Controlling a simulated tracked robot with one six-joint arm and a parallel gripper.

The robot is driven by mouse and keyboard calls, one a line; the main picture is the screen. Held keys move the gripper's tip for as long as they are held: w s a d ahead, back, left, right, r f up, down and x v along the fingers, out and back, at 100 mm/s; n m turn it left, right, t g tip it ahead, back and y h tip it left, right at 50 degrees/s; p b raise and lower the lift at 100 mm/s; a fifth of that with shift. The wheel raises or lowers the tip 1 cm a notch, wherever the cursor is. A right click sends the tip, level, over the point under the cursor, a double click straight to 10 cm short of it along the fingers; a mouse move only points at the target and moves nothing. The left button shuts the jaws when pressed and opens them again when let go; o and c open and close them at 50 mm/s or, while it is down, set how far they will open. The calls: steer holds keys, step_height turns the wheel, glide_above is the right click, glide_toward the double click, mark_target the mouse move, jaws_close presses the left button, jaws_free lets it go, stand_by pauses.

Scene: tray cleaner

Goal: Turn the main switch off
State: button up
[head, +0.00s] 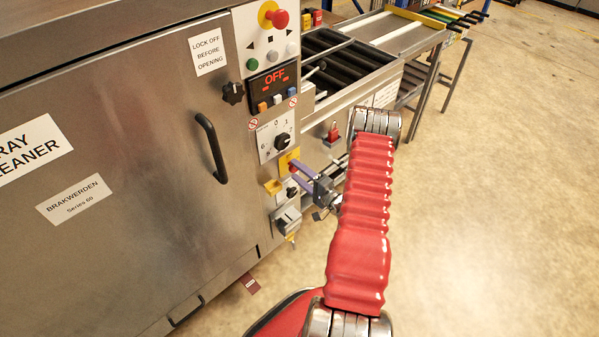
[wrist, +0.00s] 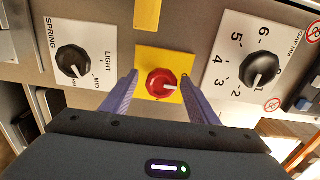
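The main switch appears to be a red rotary knob (wrist: 161,83) on a yellow plate (wrist: 146,54), centred in the wrist view. In the head view the yellow plate (head: 286,158) sits low on the control strip, and the knob is mostly hidden by a finger. My gripper (wrist: 160,75) is open, with one purple finger on each side of the knob. Gaps show between the fingers and the knob, so it is not gripped. In the head view my gripper (head: 297,166) reaches the panel from the right. The knob's set position is too small to read surely.
A numbered dial (wrist: 255,70) and a SPRING/LIGHT dial (wrist: 74,62) flank the plate closely. A black door handle (head: 212,148) projects at left. Open floor (head: 490,180) lies right.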

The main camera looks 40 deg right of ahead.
steer(key=shift+o, duration=0.2)
steer(key=shift+d+r, duration=0.1)
steer(key=shift+s+d, duration=0.1)
steer(key=shift+s, duration=0.55)
steer(key=s, duration=1.2)
steer(key=shift+s, duration=0.25)
steer(key=shift+d, duration=0.1)
